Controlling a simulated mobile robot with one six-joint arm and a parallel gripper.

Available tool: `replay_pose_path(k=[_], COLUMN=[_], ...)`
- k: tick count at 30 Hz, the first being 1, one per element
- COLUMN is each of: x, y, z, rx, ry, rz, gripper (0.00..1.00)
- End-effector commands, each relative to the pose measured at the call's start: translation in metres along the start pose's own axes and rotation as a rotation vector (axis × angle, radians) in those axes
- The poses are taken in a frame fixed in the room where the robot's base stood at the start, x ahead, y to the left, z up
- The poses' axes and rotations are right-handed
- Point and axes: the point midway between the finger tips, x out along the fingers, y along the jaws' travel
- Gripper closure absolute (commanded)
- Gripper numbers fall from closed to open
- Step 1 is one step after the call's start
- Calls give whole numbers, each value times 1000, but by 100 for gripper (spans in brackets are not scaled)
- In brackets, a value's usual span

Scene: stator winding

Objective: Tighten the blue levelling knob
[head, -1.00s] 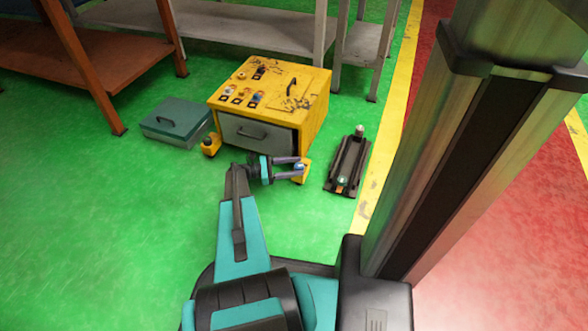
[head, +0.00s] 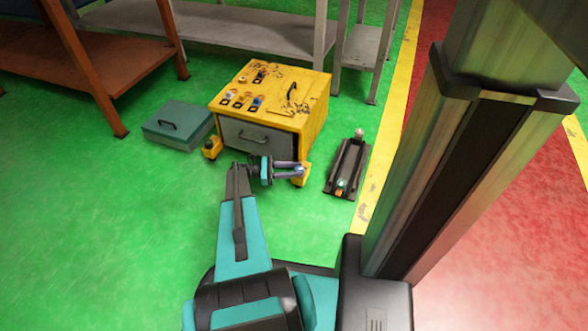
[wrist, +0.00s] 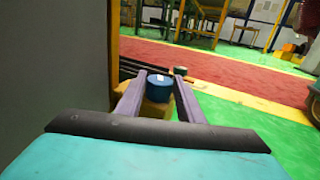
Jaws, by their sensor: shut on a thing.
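The blue levelling knob (wrist: 159,88) sits on top of a yellow foot block (wrist: 156,110) in the wrist view. In the head view the block (head: 303,176) is at the front right corner of the yellow cabinet (head: 315,115). My gripper (wrist: 160,87) has its two purple fingers on either side of the knob, shut on it. In the head view my gripper (head: 299,170) reaches right to the block, and the knob is mostly hidden by the fingers.
A grey drawer front (head: 256,137) rises close beside my gripper. A black rail-like tool (head: 348,168) lies on the floor to the right. A teal case (head: 178,124) lies left of the cabinet. Green floor in front is clear.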

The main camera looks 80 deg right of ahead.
Motion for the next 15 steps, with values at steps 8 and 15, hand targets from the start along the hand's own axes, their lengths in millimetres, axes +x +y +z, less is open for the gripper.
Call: replay_pose_path(k=[8,15], x=[0,1], y=[5,2], z=[-4,-2], rx=[3,3], ry=[1,3], rz=[-107,-161], gripper=[88,88])
